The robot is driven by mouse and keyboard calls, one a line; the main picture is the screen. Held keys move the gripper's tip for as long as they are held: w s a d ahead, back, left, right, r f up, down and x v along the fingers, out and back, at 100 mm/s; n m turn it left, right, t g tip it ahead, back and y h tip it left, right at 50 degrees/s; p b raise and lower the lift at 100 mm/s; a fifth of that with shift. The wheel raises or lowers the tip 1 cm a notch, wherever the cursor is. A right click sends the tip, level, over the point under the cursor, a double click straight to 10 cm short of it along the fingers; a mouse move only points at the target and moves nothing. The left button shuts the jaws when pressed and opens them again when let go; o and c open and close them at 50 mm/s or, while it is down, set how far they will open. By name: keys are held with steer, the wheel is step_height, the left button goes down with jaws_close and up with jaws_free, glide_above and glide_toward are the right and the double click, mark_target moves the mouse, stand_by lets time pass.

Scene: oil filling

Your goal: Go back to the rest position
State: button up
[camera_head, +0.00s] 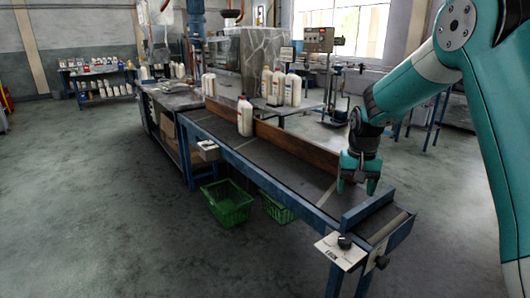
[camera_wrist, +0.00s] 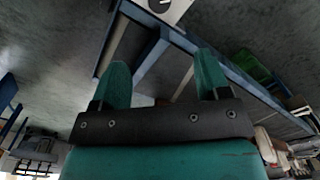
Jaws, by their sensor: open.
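My gripper (camera_head: 357,186) hangs from my teal arm at the right of the head view, with its fingers pointing down over the near end of the conveyor table (camera_head: 235,150). In the wrist view the two teal fingers (camera_wrist: 160,85) stand apart with nothing between them. The blue frame of the table end shows beyond them. A white bottle (camera_head: 245,118) stands upright on the conveyor, well to the left of and beyond my gripper. I cannot tell the exact height of the fingertips above the belt.
A brown rail (camera_head: 295,146) runs along the conveyor. Green baskets (camera_head: 228,203) lie on the floor below. Several white bottles (camera_head: 292,88) stand farther back. The floor at the left is clear.

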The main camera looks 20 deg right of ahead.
steer(key=s+a+r+n+y+p, duration=0.1)
steer(key=s+a+r+n, duration=0.2)
steer(key=s+a+r, duration=0.4)
steer(key=s+a+r+n+y+p, duration=0.1)
steer(key=s+a+r+n, duration=0.25)
steer(key=a, duration=0.45)
steer(key=s+a+r+n, duration=0.1)
steer(key=s+a+n, duration=0.1)
steer(key=s, duration=0.4)
steer(key=s+a+n+y, duration=0.1)
steer(key=s+a+n, duration=0.1)
steer(key=s+a, duration=0.2)
steer(key=s+a+r+n+y+p, duration=0.1)
steer(key=s+a+n, duration=0.1)
steer(key=s, duration=0.6)
steer(key=shift+a+r, duration=0.35)
steer(key=shift+a, duration=0.2)
